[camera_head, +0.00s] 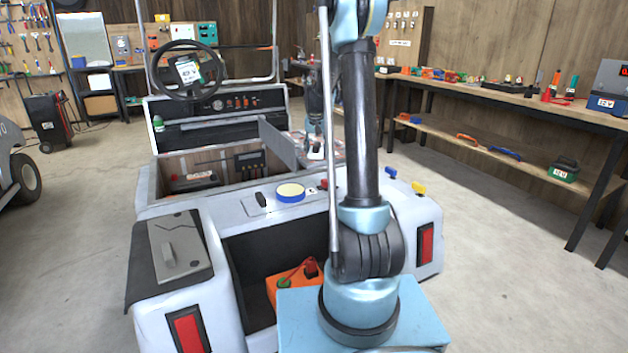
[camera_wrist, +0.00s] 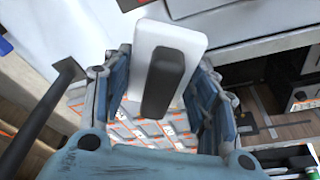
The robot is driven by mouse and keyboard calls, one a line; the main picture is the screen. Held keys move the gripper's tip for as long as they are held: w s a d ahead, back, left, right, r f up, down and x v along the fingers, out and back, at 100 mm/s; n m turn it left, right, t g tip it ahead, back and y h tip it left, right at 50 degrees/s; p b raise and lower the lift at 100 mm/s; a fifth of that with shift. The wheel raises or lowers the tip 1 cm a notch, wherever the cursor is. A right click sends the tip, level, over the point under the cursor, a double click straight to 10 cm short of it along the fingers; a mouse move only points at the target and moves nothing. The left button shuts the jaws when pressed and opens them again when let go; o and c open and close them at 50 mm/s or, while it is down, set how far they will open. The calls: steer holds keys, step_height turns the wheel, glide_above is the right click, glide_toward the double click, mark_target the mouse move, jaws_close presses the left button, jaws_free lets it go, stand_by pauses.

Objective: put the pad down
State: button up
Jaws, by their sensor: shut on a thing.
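The pad is a white rounded block with a dark grey grip on top; it shows in the wrist view (camera_wrist: 191,42). My gripper (camera_wrist: 165,92) has its blue fingers on either side of the pad and is shut on it. In the head view my gripper (camera_head: 314,128) is beyond my arm, with the white pad (camera_head: 316,152) small beneath it. Below them is a white surface with orange markings (camera_wrist: 150,128). I cannot tell whether the pad touches it.
An open panel (camera_head: 278,143) stands beside the compartment. A workbench (camera_head: 520,95) is at right.

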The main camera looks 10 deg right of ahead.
steer(key=w+f+n+y, duration=0.1)
steer(key=w+n+y, duration=0.1)
steer(key=w+n, duration=0.4)
steer(key=shift+n, duration=0.3)
steer(key=shift+f, duration=5.05)
steer(key=shift+f, duration=0.55)
steer(key=o, duration=1.1)
